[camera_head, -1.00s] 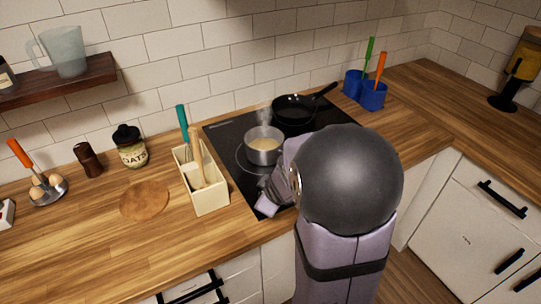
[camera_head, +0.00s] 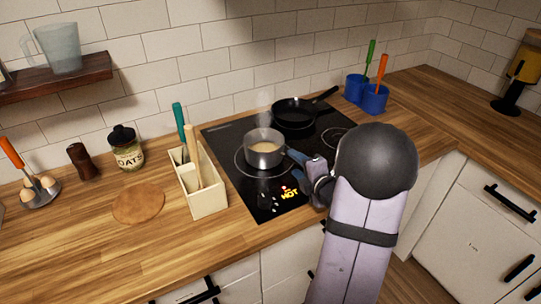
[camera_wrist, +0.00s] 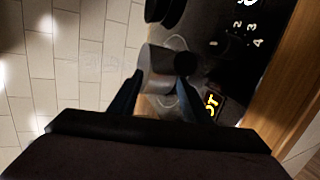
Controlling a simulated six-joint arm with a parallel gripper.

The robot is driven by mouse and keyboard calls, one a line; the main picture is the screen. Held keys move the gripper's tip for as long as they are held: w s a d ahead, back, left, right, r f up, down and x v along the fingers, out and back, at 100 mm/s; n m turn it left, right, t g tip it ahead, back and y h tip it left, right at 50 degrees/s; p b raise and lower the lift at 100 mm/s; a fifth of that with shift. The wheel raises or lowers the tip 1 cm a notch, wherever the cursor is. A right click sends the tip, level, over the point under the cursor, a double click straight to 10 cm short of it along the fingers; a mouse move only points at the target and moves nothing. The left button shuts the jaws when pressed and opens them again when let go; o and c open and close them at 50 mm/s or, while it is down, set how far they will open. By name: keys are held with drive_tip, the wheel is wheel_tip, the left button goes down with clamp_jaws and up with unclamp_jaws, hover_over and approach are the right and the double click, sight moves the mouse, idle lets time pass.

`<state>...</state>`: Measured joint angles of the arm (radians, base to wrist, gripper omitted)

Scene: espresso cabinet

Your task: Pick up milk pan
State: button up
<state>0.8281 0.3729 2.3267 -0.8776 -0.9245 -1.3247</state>
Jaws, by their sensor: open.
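The milk pan (camera_head: 264,158) is a small silver pot with pale liquid in it. It stands upright on the front left part of the black cooktop (camera_head: 235,188). My gripper (camera_head: 300,162) is open just right of the pan, low over the cooktop. In the wrist view the pan (camera_wrist: 158,68) shows beyond my two dark fingers (camera_wrist: 160,88), roughly between their tips. The pan's handle is not clear in either view, and I cannot tell whether the fingers touch the pan.
A black frying pan (camera_head: 296,112) sits behind on the cooktop. A cream utensil holder (camera_head: 207,197) stands close to the left. A red and yellow "HOT" sign (camera_head: 289,194) glows at the front. Blue cups (camera_head: 375,100) stand back right.

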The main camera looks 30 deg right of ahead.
sight(290, 160)
drive_tip(key=shift+p+x, duration=1.25)
drive_tip(key=shift+x, duration=2)
clamp_jaws()
drive_tip(key=shift+r, duration=0.2)
drive_tip(key=shift+f, duration=0.15)
